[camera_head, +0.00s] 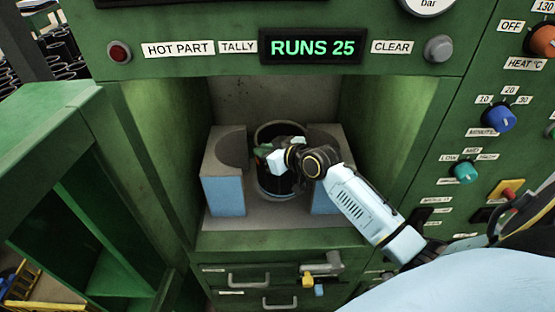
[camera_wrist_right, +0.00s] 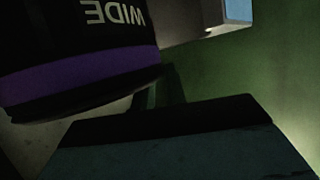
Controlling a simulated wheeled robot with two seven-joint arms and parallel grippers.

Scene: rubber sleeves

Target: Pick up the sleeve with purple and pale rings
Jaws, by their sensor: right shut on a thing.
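A black sleeve (camera_head: 281,183) stands upright in the machine's recess, between two grey-and-blue block halves. In the right wrist view the sleeve (camera_wrist_right: 70,40) fills the upper left, with a purple ring (camera_wrist_right: 85,77) near its lower edge and upside-down lettering that seems to read WIDE. I cannot make out a pale ring there. My right gripper (camera_head: 272,157) reaches in from the right and is shut on the sleeve at its upper part; the fingertips are partly hidden by the wrist. My left gripper is not in view.
The left block half (camera_head: 224,190) and right block half (camera_head: 325,196) stand close on both sides of the sleeve. The recess walls enclose them. An open green door (camera_head: 50,150) is at left; drawers (camera_head: 255,280) are below, knobs (camera_head: 500,118) at right. More black sleeves (camera_head: 65,70) lie far left.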

